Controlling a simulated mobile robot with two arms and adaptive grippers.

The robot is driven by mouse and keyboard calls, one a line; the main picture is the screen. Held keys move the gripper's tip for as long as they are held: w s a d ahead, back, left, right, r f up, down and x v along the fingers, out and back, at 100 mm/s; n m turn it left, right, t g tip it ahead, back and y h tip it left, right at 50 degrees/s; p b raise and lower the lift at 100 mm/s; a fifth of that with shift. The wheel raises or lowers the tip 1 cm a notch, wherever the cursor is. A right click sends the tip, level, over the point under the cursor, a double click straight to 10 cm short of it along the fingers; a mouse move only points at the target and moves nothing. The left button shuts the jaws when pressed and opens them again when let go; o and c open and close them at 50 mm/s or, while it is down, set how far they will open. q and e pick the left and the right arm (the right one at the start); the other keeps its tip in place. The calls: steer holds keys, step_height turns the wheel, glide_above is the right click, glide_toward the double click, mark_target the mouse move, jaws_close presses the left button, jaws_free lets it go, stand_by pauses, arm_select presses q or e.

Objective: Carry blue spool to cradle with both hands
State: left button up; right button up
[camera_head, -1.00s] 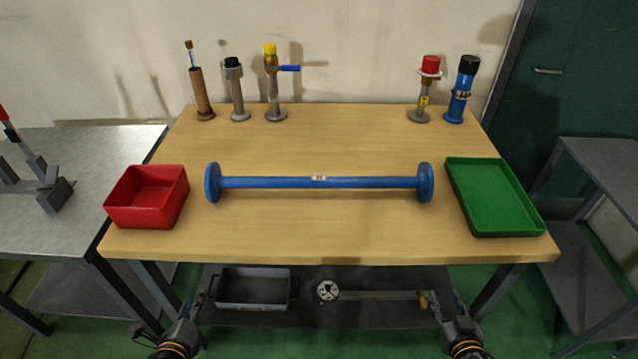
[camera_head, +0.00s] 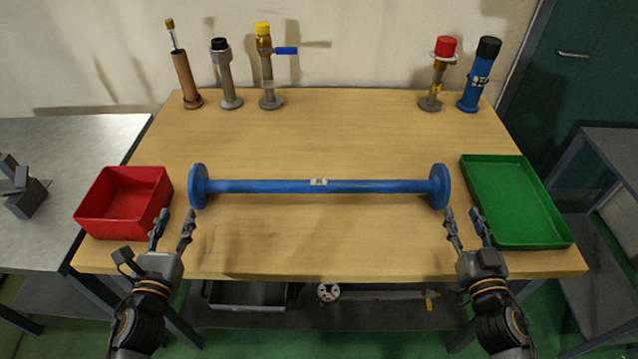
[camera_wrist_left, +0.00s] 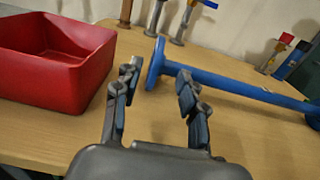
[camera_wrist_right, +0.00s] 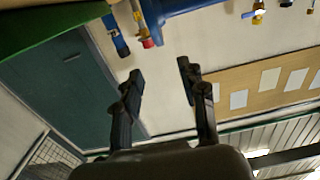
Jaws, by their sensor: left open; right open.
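The blue spool (camera_head: 270,186) lies crosswise on the wooden table, a long bar with a round flange at each end and a small pale label mid-bar. It also shows in the left wrist view (camera_wrist_left: 240,88), and part of it at the top of the right wrist view (camera_wrist_right: 185,7). My left gripper (camera_head: 172,226) is open and empty, in front of the left flange, beside the red bin. My right gripper (camera_head: 463,222) is open and empty, in front of the right flange, near the green tray. Neither appears to touch the spool. I cannot clearly identify a cradle; grey angled blocks (camera_head: 25,192) stand on the left side table.
The red bin (camera_head: 92,222) is at the table's left and the green tray (camera_head: 520,205) at its right. Several upright fittings, including a blue one (camera_head: 473,90), line the back edge. A lower shelf holds a grey tray (camera_head: 248,295).

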mark_target(193, 168)
arm_select(q)
steer(key=w, duration=1.4)
steer(key=shift+w+f, duration=0.1)
arm_select(e)
steer(key=w, duration=1.4)
steer(key=shift+w+f, duration=0.1)
arm_select(q)
jaws_close()
arm_select(e)
jaws_close()
arm_select(q)
steer(key=shift+r, duration=0.3)
arm_select(e)
steer(key=shift+r, duration=0.3)
arm_select(q)
steer(key=shift+w, duration=0.15)
arm_select(e)
steer(key=shift+w, duration=0.15)
